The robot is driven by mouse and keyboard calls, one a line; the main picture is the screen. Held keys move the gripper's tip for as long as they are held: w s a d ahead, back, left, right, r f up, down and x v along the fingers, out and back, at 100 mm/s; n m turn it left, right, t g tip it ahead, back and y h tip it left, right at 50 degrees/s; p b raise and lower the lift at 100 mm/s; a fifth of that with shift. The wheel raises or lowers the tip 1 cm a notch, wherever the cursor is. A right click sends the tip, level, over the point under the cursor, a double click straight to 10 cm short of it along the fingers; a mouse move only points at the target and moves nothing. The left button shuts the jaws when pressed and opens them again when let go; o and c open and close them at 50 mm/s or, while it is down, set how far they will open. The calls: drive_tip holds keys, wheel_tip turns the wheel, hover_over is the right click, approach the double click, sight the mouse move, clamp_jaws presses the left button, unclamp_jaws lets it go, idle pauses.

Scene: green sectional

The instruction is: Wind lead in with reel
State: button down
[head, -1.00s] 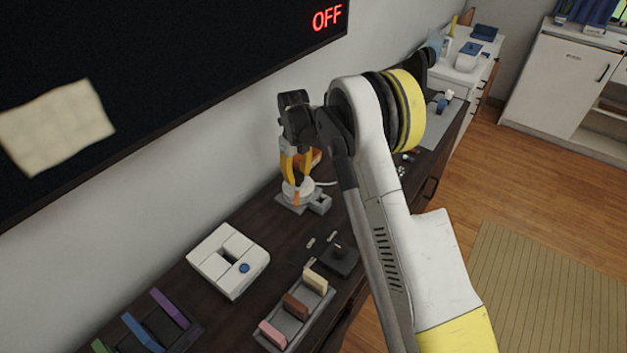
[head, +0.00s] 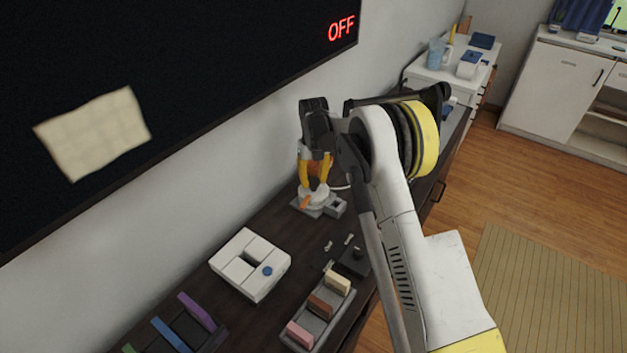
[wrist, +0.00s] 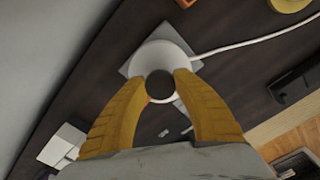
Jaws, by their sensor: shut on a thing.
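The reel is a round white drum with a dark round knob (wrist: 160,86) on top. It stands on a grey base on the dark tabletop. In the head view the white reel (head: 313,193) is below my gripper (head: 315,180). In the wrist view the yellow fingers of my gripper (wrist: 160,90) are shut on the reel's knob, one on each side. A white lead (wrist: 245,42) runs from the reel to the upper right. An orange part (head: 305,202) shows on the reel's near side in the head view. The lead's far end is hidden.
A white box with a blue button (head: 250,265), a grey holder with several coloured blocks (head: 318,315) and a black device (head: 354,262) stand nearer on the table. A wall with a dark screen (head: 180,80) is close on the left.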

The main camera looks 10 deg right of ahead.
drive_tip(key=shift+d, duration=0.1)
drive_tip(key=c, duration=0.9)
unclamp_jaws()
drive_tip(key=shift+c, duration=0.2)
wheel_tip(320, 180, up, 12)
